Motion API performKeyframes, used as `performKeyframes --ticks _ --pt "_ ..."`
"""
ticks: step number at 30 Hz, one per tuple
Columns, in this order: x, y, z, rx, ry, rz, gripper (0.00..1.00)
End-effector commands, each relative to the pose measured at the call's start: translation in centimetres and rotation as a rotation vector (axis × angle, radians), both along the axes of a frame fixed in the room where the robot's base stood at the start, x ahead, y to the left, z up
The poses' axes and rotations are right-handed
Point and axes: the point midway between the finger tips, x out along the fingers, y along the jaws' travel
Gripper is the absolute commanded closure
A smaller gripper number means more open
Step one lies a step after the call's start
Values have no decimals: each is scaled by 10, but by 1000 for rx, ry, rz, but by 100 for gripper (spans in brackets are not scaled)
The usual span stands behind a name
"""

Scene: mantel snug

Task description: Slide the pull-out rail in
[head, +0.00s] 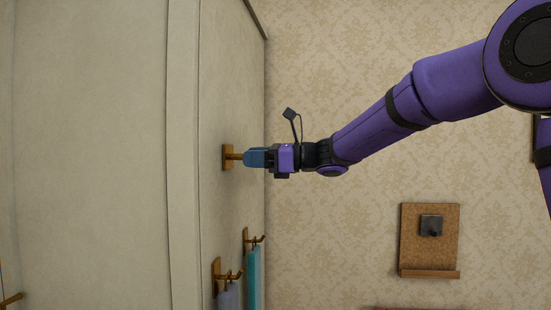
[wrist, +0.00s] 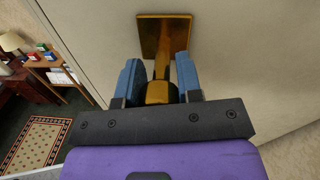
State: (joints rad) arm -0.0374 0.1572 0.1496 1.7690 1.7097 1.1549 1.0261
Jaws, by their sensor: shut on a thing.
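The pull-out rail is a brass rod on a square brass plate (head: 228,158) fixed to the pale wall in the head view. The plate (wrist: 163,35) and the rod's rounded brass end (wrist: 157,92) also show in the wrist view. My gripper (head: 250,157) points left at the wall, with its blue fingers shut on the outer end of the rail. In the wrist view, one blue finger of my gripper (wrist: 158,76) lies on each side of the brass. A short length of rod shows between the fingers and the plate. The fingers hide part of the rail's end.
Two brass hooks (head: 218,280) (head: 246,240) with hanging cloths (head: 253,275) are lower on the same wall. A cork board (head: 429,235) with a ledge hangs on the papered wall at right. The wrist view shows a small shelf table (wrist: 50,66) and a rug (wrist: 38,143).

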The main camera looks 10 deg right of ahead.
Motion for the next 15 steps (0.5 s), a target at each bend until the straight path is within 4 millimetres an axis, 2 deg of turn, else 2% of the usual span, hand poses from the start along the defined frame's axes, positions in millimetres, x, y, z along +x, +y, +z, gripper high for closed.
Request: performKeyframes --ticks 4,14,15 --pt "2 8 0 1 0 2 100" --pt "2 8 0 1 0 1 100" --pt "2 8 0 1 0 1 58"
